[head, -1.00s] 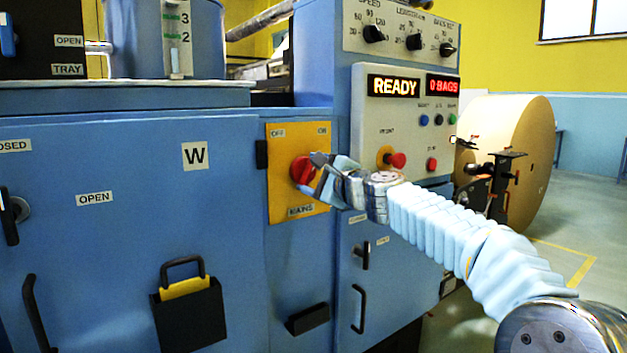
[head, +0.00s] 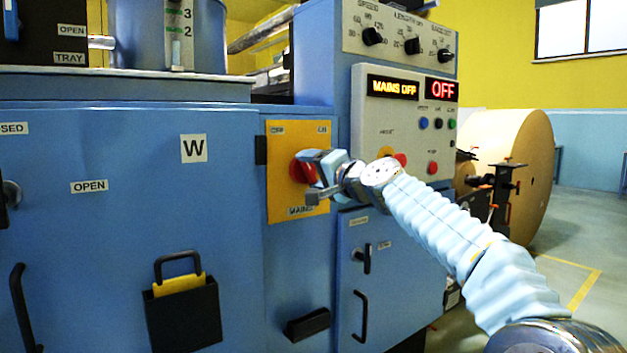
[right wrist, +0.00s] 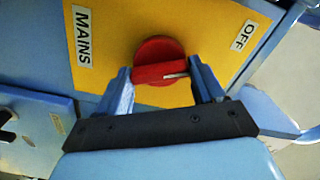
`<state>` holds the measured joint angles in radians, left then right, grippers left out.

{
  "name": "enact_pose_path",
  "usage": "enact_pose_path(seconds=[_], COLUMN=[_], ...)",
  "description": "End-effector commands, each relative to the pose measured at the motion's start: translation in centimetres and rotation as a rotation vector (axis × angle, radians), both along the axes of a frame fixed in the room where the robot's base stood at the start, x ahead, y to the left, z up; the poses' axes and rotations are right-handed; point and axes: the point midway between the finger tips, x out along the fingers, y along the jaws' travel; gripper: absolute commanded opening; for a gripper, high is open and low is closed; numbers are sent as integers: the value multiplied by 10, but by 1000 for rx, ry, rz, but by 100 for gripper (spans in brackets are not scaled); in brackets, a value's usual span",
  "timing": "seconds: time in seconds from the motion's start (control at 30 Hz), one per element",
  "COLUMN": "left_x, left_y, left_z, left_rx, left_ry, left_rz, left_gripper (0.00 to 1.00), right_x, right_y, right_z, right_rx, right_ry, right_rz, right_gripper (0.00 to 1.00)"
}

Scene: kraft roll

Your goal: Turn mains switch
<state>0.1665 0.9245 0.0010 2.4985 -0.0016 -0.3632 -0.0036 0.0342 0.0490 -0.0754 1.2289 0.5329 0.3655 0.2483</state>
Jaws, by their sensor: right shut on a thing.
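The mains switch is a red rotary knob (head: 298,171) on a yellow plate (head: 283,204) on the blue machine front. In the right wrist view the red knob (right wrist: 158,62) has a raised bar with a white mark at its right end, towards the OFF label (right wrist: 243,35). My right gripper (head: 312,176) is at the knob and partly covers it in the head view. In the right wrist view its two fingers (right wrist: 160,85) are shut on the knob's bar, one on each end. The display (head: 393,87) reads MAINS OFF. My left gripper is not in view.
A red push button (head: 400,160) sits close behind my right wrist. Below are a black holder (head: 183,317) and a door handle (head: 360,315). A large kraft roll (head: 525,175) stands at the right. Floor at the far right is clear.

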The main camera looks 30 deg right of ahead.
Motion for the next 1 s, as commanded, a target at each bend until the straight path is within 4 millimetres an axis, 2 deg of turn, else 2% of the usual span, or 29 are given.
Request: enact_pose_path(seconds=[0.03,0.4,1.0], left_x=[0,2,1], left_y=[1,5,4], left_z=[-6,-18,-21], left_rx=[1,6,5], left_ry=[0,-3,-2], left_rz=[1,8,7], left_gripper=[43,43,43], right_x=[1,1,1], right_y=[0,1,1], right_z=[-5,-4,-3], right_rx=[-37,-261,-334], right_ry=[0,-15,-20], right_rz=[2,3,3], right_gripper=[38,38,38])
